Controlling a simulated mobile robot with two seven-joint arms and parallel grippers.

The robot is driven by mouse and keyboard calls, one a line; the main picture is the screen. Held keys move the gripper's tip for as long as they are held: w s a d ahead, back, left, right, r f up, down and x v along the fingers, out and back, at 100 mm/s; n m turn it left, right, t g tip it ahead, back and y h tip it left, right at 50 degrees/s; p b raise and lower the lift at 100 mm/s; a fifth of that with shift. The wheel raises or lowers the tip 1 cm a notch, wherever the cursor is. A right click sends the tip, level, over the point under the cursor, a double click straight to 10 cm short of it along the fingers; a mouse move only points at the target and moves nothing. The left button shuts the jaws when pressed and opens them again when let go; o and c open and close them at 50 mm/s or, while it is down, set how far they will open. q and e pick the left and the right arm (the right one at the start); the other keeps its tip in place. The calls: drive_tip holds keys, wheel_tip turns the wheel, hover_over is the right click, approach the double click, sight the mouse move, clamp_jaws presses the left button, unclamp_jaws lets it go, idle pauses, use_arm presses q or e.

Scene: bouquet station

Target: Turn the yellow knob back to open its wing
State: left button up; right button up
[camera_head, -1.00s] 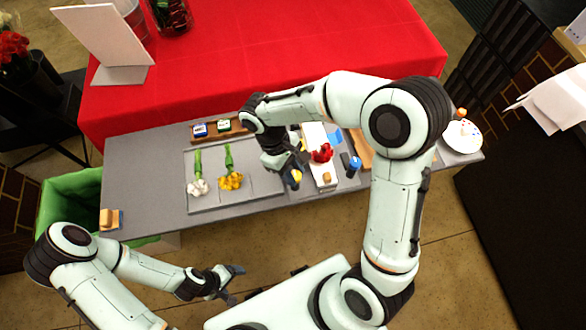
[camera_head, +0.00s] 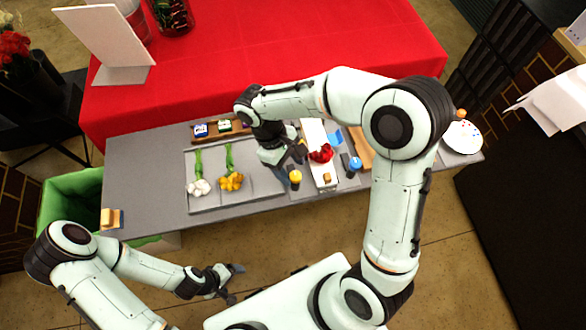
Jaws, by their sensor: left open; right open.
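The yellow knob (camera_head: 295,175) stands upright on a dark base near the front edge of the grey table, left of a long white board (camera_head: 318,150). A red flower (camera_head: 321,154) lies on the board. A blue knob (camera_head: 355,163) stands on the board's right side, beside a dark flap. My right gripper (camera_head: 297,153) is open, just behind the yellow knob and apart from it. It hides the board's left side, so I cannot tell how the yellow knob's wing stands. My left gripper (camera_head: 228,278) is open and empty, in front of the table.
A grey tray (camera_head: 258,187) at left holds a white flower (camera_head: 199,187) and a yellow flower (camera_head: 231,181). A wooden rack (camera_head: 213,134) with small labelled blocks is behind it. A white plate (camera_head: 462,138) sits at the right end. The table's left end is mostly bare.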

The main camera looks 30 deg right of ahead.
use_arm(q)
drive_tip(key=w+r+p, duration=0.1)
drive_tip(key=w+r, duration=0.1)
drive_tip(key=shift+w+r+p, duration=0.2)
drive_tip(key=shift+w+p, duration=0.15)
use_arm(e)
drive_tip(key=v, duration=1.1)
drive_tip(key=shift+a, duration=0.1)
